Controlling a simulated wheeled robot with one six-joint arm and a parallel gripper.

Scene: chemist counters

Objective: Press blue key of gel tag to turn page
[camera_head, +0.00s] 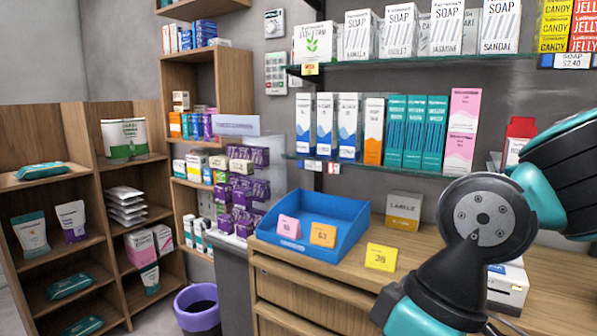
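Small tags hang on the edge of the lower glass shelf, a white and blue one (312,165) and a red and white one (333,168) beside it. Their print is too small to read, and I cannot make out a blue key on them. A yellow tag (311,69) hangs at that shelf's left end. I cannot tell which tag is the gel tag. Teal and black arm links of mine fill the right side; my gripper is not in view.
A blue tray (345,245) with pink and orange cards stands on the wooden counter (330,277), a yellow card (381,257) beside it. Boxes line the lower shelf (345,165) and upper shelf (420,60). A purple bin (197,312) stands on the floor left of the counter.

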